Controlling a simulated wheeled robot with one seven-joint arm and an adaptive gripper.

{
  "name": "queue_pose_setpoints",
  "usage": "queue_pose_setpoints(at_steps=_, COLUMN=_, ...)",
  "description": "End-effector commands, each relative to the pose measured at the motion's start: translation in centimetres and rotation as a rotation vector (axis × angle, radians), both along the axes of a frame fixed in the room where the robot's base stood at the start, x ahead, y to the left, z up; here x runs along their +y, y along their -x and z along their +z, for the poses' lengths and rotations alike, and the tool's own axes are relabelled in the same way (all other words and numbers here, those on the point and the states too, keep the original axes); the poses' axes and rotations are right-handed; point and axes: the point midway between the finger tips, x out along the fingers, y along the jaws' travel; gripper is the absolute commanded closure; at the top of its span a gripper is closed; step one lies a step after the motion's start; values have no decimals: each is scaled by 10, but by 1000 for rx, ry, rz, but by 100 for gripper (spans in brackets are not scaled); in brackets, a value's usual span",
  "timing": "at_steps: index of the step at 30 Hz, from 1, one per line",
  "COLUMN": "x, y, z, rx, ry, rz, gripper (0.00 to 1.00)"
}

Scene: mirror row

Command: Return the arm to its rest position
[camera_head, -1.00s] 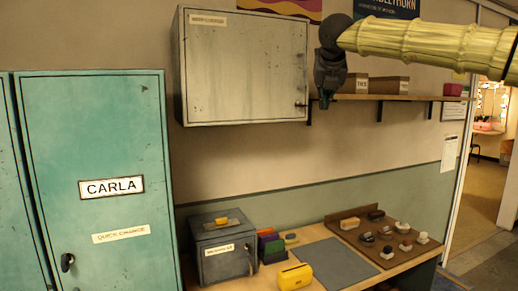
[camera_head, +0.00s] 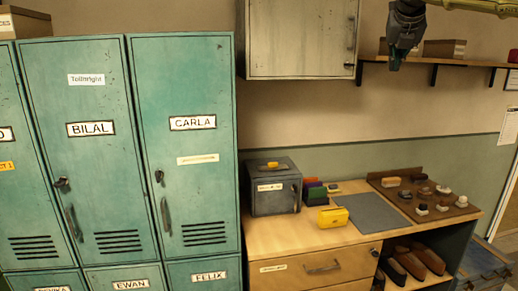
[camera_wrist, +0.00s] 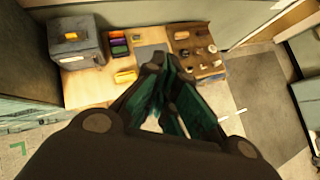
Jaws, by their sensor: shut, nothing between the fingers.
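My gripper (camera_head: 397,62) hangs pointing down at the top right of the head view, in front of the wall shelf and right of the grey wall cabinet. It is shut and empty, touching nothing. In the wrist view my gripper (camera_wrist: 153,68) shows from behind, its dark fingers together above the desk and hiding part of it. Most of my arm is outside the head view; a pale yellow-green piece shows at the top right edge.
Teal lockers (camera_head: 190,140) stand at the left. A grey wall cabinet (camera_head: 300,40) and a shelf with boxes (camera_head: 445,48) hang above the wooden desk (camera_head: 285,238). The desk holds a grey metal box (camera_head: 272,190), a yellow case (camera_head: 333,217) and a brown tray (camera_head: 385,191) of small items.

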Motion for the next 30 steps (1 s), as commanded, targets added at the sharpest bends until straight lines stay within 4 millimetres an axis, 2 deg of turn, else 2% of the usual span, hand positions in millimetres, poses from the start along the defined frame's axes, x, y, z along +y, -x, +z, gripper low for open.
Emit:
queue_pose_setpoints(at_steps=1, x=5, y=-5, z=-12, rx=12, ry=27, rz=9, gripper=100)
queue_pose_setpoints(at_steps=11, x=22, y=-30, z=-74, rx=65, ry=196, rz=73, gripper=100)
queue_pose_setpoints(at_steps=17, x=34, y=-46, z=-133, rx=118, ry=352, rz=143, gripper=100)
queue_pose_setpoints(at_steps=20, x=43, y=-55, z=-177, rx=157, ry=462, rz=204, gripper=100)
queue_pose_setpoints(at_steps=24, x=60, y=-64, z=-257, rx=230, ry=654, rz=328, gripper=100)
queue_pose_setpoints(at_steps=29, x=78, y=-62, z=-347, rx=310, ry=858, rz=496, gripper=100)
queue_pose_setpoints(at_steps=30, x=83, y=-60, z=-370, rx=330, ry=907, rz=544, gripper=100)
